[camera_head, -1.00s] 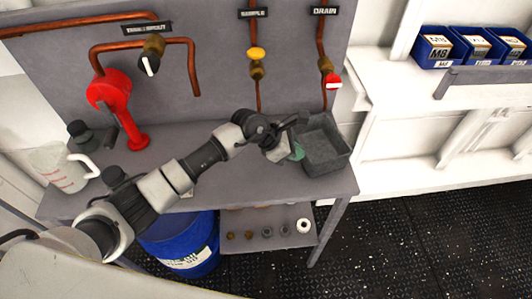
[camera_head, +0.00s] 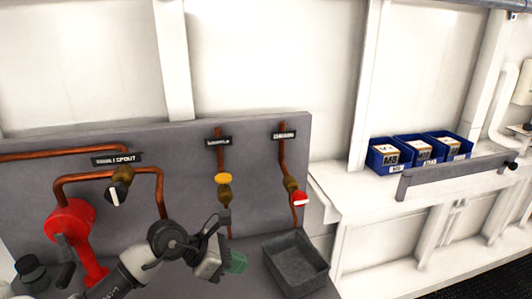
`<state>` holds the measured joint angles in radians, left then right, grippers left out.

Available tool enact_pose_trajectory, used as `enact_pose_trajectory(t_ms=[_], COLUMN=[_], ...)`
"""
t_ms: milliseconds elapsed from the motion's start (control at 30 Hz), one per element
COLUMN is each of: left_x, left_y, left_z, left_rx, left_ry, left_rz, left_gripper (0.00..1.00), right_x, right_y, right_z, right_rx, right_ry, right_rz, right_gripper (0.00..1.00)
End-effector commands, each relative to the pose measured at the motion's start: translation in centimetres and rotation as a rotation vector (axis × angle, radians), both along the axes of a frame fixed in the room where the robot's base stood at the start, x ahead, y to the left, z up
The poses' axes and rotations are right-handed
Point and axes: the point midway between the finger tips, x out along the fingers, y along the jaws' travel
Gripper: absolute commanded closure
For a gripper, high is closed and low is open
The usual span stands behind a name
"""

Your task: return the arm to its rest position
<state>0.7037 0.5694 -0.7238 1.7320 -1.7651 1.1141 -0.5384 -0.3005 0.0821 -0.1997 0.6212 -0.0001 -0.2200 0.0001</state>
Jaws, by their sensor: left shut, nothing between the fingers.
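My left arm comes in from the bottom left over the grey bench. Its gripper (camera_head: 230,258) is shut and empty, to the left of the grey open tray (camera_head: 297,262) and apart from it. A small green piece (camera_head: 238,263) shows at the gripper's tip; I cannot tell whether it is part of the gripper or a thing behind it. My right gripper is not in view.
A red spout fixture (camera_head: 72,225) and a dark fitting (camera_head: 32,271) are at the left. Copper pipes with a yellow knob (camera_head: 223,179) and a red handle (camera_head: 300,199) run down the back panel. Blue bins (camera_head: 388,155) sit on the right shelf.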

Motion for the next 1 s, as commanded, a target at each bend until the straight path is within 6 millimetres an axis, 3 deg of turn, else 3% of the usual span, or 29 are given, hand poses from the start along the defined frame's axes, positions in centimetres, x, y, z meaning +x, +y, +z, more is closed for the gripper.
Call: enact_pose_trajectory(t_ms=[100,200,300,433,567,667,833,867,1000], left_x=[-2.1,-3.5,-4.0,-3.7,-3.8,-5.1,-10.4,-11.5,-16.5], left_y=[-3.6,-5.3,-4.6,-0.9,4.3,8.2,12.4,12.7,13.4], left_z=[1.9,5.1,8.0,9.3,7.1,3.2,-4.7,-5.8,-9.7], left_rx=[-0.321,-0.681,-1.033,-1.446,-1.795,-2.004,-2.199,2.102,1.728], left_ry=[0.065,0.171,0.311,0.526,0.769,0.963,1.270,-1.247,-1.151], left_rz=[0.055,0.165,0.324,0.596,0.939,1.253,1.846,-1.849,-1.836], left_gripper=[1.00,1.00,1.00,1.00,1.00,1.00,1.00,1.00,1.00], right_x=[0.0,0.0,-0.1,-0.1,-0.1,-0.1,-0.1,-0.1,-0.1], right_y=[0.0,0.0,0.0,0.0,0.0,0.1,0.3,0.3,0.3], right_z=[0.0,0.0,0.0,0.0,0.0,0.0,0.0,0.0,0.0], right_rx=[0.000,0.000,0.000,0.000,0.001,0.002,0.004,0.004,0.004], right_ry=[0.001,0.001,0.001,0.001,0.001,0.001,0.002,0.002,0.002], right_rz=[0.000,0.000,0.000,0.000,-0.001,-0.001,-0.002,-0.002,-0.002], right_gripper=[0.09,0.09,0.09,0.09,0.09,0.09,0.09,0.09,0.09])
